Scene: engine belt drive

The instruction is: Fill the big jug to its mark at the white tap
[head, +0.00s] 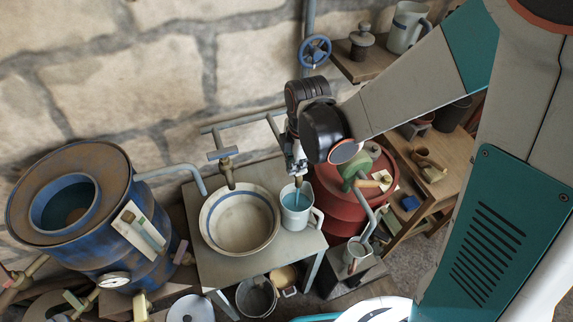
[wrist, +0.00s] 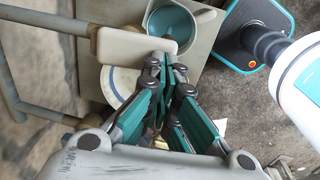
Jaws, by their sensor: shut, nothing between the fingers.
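A pale jug (head: 307,217) stands on the table right of the basin, under the right-hand tap. Blue-teal shows inside it; I cannot make out its mark. In the wrist view the jug (wrist: 205,17) is at the top. The white tap handle (wrist: 125,46) lies just beyond my fingertips in the wrist view, touching or nearly touching them. My gripper (wrist: 163,62) is shut and empty. In the head view my gripper (head: 295,155) is above the jug and partly hides the tap.
A wide basin (head: 240,222) with a blue ring sits left of the jug on the grey table (head: 215,270). A second tap (head: 226,170) hangs over it. A rusty blue boiler (head: 120,240) stands left, a red drum (head: 340,210) right. Another jug (head: 405,30) is on the shelf.

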